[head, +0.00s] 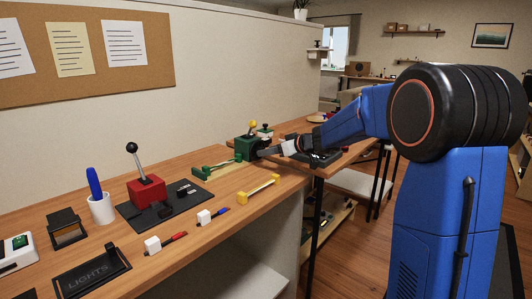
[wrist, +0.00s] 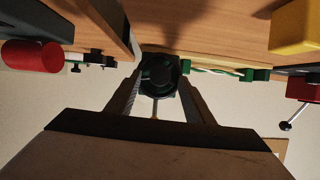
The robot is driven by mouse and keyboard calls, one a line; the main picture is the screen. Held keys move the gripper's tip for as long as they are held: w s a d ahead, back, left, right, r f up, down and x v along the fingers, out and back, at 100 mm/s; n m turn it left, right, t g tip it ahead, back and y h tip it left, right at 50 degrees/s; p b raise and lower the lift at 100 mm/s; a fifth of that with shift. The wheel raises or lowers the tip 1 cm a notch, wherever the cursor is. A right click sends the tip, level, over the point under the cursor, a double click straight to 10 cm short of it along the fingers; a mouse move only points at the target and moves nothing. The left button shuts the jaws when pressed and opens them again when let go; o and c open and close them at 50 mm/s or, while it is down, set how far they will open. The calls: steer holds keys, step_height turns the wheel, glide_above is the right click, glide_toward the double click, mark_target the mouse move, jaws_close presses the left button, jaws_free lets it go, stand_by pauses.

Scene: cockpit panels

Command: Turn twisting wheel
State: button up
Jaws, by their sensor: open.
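The twisting wheel (wrist: 159,72) is a dark round wheel on a green block, seen in the upper middle of the wrist view. The green block (head: 244,148) stands near the far end of the wooden counter in the head view, where the wheel is hard to make out. My gripper (wrist: 159,88) is open, with one finger on each side of the wheel. I cannot tell whether the fingers touch it. In the head view my gripper (head: 264,152) reaches the block from the right.
A green handle (head: 218,168) and a yellow handle (head: 258,189) lie close by on the counter. A red lever box (head: 147,191) stands further left. A red cylinder (wrist: 31,55) shows in the wrist view. The counter (head: 207,235) has free room near its front edge.

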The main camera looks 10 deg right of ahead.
steer(key=shift+x, duration=1.15)
steer(key=shift+c, duration=0.6)
steer(key=c, duration=0.9)
steer(key=shift+c, duration=0.2)
steer(key=shift+d+m, duration=0.1)
steer(key=shift+m, duration=0.2)
steer(key=m+y, duration=0.1)
steer(key=m, duration=0.1)
steer(key=m+g+y, duration=0.1)
steer(key=shift+w+d+f+m+y, duration=0.15)
steer(key=shift+m+y, duration=0.25)
steer(key=m+y, duration=0.2)
steer(key=m, duration=0.2)
steer(key=shift+d+f+g, duration=0.1)
steer(key=shift+g, duration=0.3)
steer(key=shift+m, duration=0.3)
